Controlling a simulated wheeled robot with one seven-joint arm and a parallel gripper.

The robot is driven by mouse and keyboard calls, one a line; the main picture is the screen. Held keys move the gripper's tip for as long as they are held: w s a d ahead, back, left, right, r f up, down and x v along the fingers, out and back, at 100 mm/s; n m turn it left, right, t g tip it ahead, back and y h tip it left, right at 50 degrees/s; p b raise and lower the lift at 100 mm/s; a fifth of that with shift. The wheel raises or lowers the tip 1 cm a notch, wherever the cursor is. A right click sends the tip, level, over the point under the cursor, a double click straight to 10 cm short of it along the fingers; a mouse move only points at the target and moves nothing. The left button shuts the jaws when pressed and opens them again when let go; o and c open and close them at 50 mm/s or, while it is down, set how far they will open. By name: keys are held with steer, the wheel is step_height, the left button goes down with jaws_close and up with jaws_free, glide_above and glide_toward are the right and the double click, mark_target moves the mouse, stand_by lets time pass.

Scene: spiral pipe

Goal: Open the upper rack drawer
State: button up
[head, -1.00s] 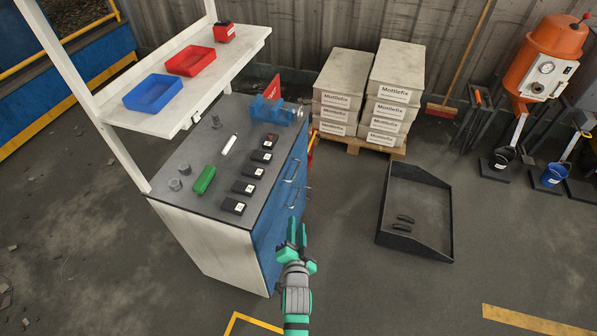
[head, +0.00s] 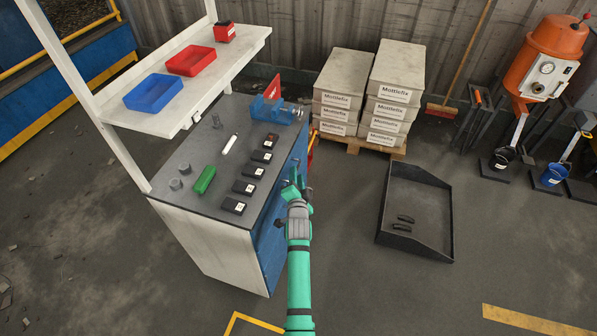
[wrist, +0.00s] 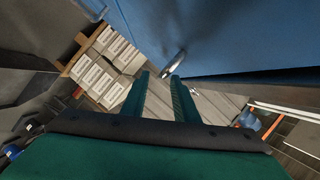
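The rack is a workbench with a white side, a grey top and a blue drawer front (head: 270,245), which also fills the upper right of the wrist view (wrist: 235,30). My green gripper (head: 292,180) is at the upper part of this front in the head view and hides most of the handles there. In the wrist view my gripper (wrist: 160,76) is open and its two fingers are apart. A metal handle (wrist: 174,64) lies just ahead of the fingertips, close to the right one; contact cannot be told. A second handle (wrist: 92,9) shows at the top left. The drawers appear shut.
Black battery-like blocks (head: 243,187), a green case (head: 204,180) and a blue vise (head: 277,110) are on the bench top. Boxes (head: 340,85) are stacked on a pallet behind. A black tray (head: 420,190) lies on the floor to the right, with clear floor between.

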steer(key=shift+x, duration=1.75)
jaws_close()
steer(key=shift+d, duration=0.1)
steer(key=shift+d, duration=0.1)
